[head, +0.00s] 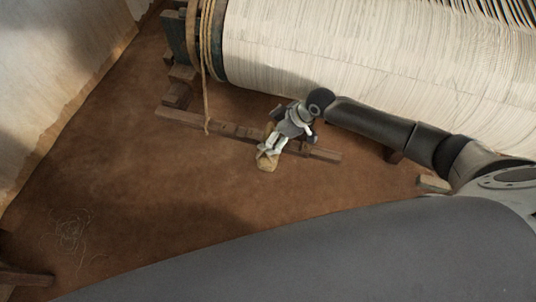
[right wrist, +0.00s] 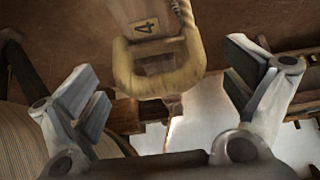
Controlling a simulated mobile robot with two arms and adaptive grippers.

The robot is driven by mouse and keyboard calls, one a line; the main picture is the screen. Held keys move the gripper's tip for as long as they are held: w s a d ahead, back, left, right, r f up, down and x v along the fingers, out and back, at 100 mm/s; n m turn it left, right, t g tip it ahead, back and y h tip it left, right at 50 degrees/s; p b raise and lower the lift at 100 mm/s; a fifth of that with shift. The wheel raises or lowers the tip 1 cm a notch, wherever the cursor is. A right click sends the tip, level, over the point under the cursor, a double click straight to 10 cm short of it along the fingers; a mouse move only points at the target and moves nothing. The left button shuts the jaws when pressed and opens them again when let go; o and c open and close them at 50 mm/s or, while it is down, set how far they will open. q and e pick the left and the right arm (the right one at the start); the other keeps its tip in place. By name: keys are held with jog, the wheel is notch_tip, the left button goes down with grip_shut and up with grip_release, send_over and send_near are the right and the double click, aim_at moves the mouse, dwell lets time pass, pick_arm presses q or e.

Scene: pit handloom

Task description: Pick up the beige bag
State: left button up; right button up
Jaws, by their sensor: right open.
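The beige bag (head: 267,162) shows in the head view as a small tan shape on the brown earth floor, just below my right gripper (head: 270,148). In the right wrist view the bag (right wrist: 150,22) is at the top centre, with a dark number 4 on a small label and a thick yellowish handle or rim (right wrist: 160,78). My right gripper is open, with one finger on each side of the bag and visible gaps on both sides. The gripper partly covers the bag in the head view. My left gripper is not in view.
A wooden bar (head: 230,129) lies on the floor right beside the bag, under my right wrist. A large roll of cream warp threads (head: 330,60) fills the upper right. A pale cloth or wall (head: 50,70) stands at the left. The floor (head: 130,180) left of the bag is mostly clear.

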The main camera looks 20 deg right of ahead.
jog(key=shift+x, duration=1.25)
jog(key=shift+c, duration=0.3)
jog(key=c, duration=1.4)
jog(key=shift+a, duration=0.1)
jog(key=shift+c, duration=0.6)
jog(key=shift+r, duration=0.1)
